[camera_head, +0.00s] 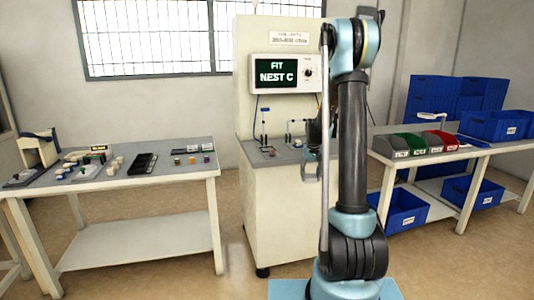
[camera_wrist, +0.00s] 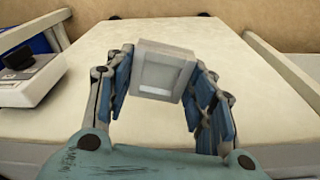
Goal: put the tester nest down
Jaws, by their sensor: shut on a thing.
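In the wrist view, a small pale square block with a recessed face, which looks like the tester nest (camera_wrist: 164,72), sits between my two blue-lined fingers. My gripper (camera_wrist: 160,82) is shut on it from both sides. In the head view, my gripper (camera_head: 311,170) hangs in front of the cream tester cabinet (camera_head: 280,215), near the right part of its grey ledge. The nest cannot be made out there. The tester screen (camera_head: 277,72) reads "FIT NEST C".
In the wrist view, a grey box with a black knob (camera_wrist: 32,75) lies at the left, beside a broad pale surface (camera_wrist: 215,50). A table with small parts (camera_head: 130,172) stands left. Coloured bins (camera_head: 415,145) and blue crates (camera_head: 490,125) stand right.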

